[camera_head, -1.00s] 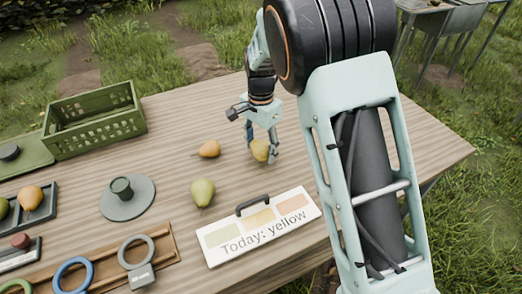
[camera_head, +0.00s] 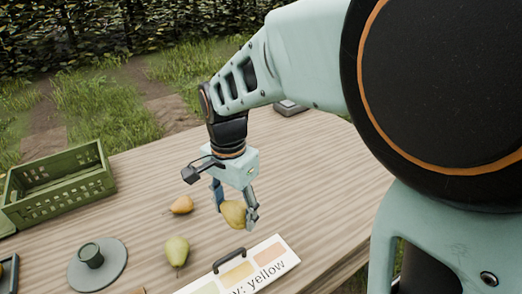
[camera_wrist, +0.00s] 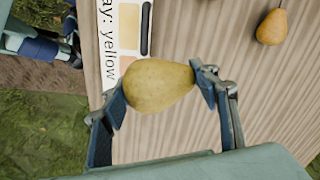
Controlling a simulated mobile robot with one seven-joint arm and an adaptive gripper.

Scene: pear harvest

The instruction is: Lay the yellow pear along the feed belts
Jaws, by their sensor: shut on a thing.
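My gripper (camera_head: 236,207) is shut on the yellow pear (camera_head: 233,214) and holds it, seemingly above the wooden table. In the wrist view the yellow pear (camera_wrist: 157,86) lies sideways between the two blue finger pads, its narrow end to the right. The gripper (camera_wrist: 162,88) also shows there, one finger on each side of the pear. The feed belts are not visible in either view.
An orange pear (camera_head: 181,205) and a green pear (camera_head: 176,250) stand or lie on the table (camera_head: 140,220). The sign (camera_head: 245,271) reading "yellow" is at the front. A green crate (camera_head: 60,187) and a grey round stand (camera_head: 97,264) are at left. A small grey object (camera_head: 290,107) lies at the back.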

